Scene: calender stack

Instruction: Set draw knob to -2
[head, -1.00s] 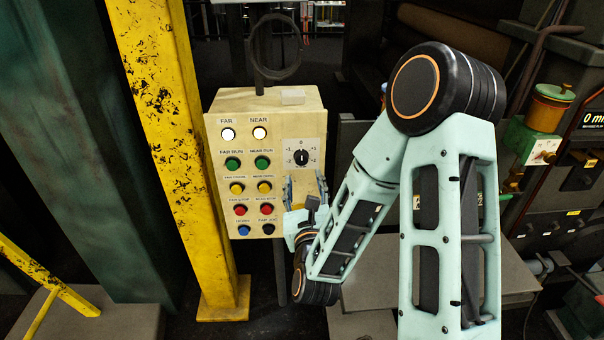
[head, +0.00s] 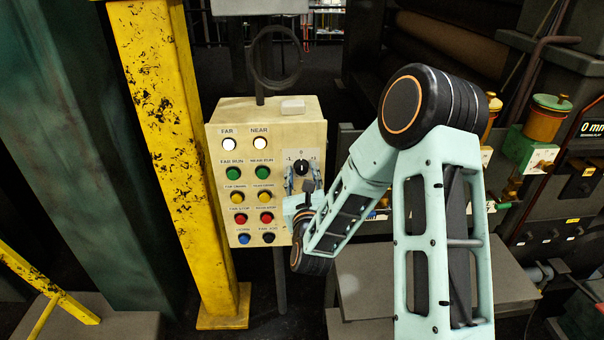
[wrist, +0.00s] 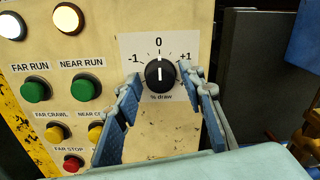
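The draw knob (wrist: 160,73) is a round black knob with a white pointer line, on a white dial plate (wrist: 136,48) marked -1, 0 and +1. The pointer stands upright at 0. In the head view the knob (head: 301,167) sits at the upper right of the beige control box (head: 316,120). My gripper (wrist: 164,82) is open, with a blue-padded finger on each side of the knob's lower part in the wrist view. I cannot tell whether the fingers touch it. In the head view my gripper (head: 301,180) is at the dial, hiding its lower part.
Green FAR RUN (wrist: 35,89) and NEAR RUN (wrist: 84,87) buttons are left of the dial, with yellow and red ones below. Two lit white lamps (head: 228,144) are at the top. A yellow post (head: 172,130) stands left of the box.

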